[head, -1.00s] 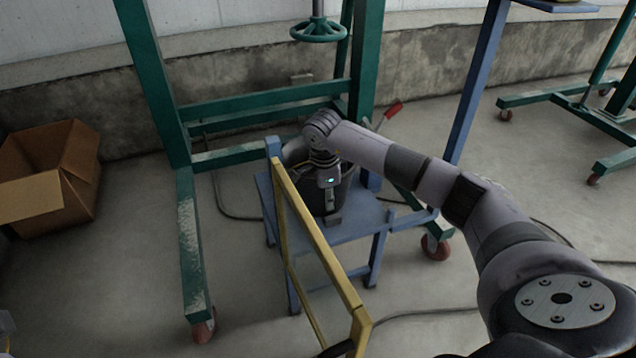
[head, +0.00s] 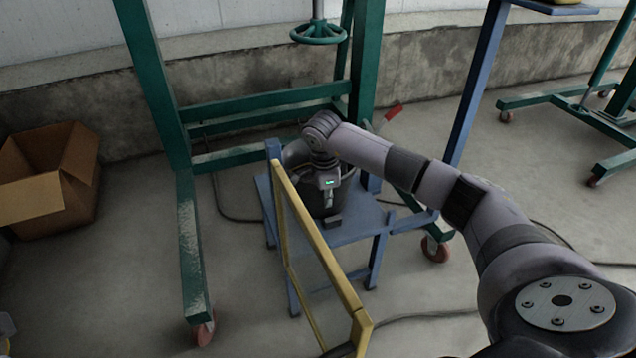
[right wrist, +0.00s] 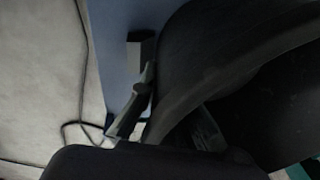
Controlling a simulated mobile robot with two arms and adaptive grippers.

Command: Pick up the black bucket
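The black bucket (head: 318,202) stands upright on a small blue stand (head: 345,233), partly hidden by my right arm. My right gripper (head: 328,199) points down at the bucket's near side. In the right wrist view the bucket's dark curved wall (right wrist: 185,75) fills the upper right. The right gripper's fingers (right wrist: 170,118) show apart there, one outside the wall and one on the inner side, with the rim between them. I cannot tell whether either finger presses on it. My left gripper is not in view.
A yellow frame (head: 318,245) rises close in front of the stand. A green frame with a handwheel (head: 319,32) stands around and behind it. A blue post (head: 478,85) is to the right. An open cardboard box (head: 45,185) sits at the left. Cables lie on the floor.

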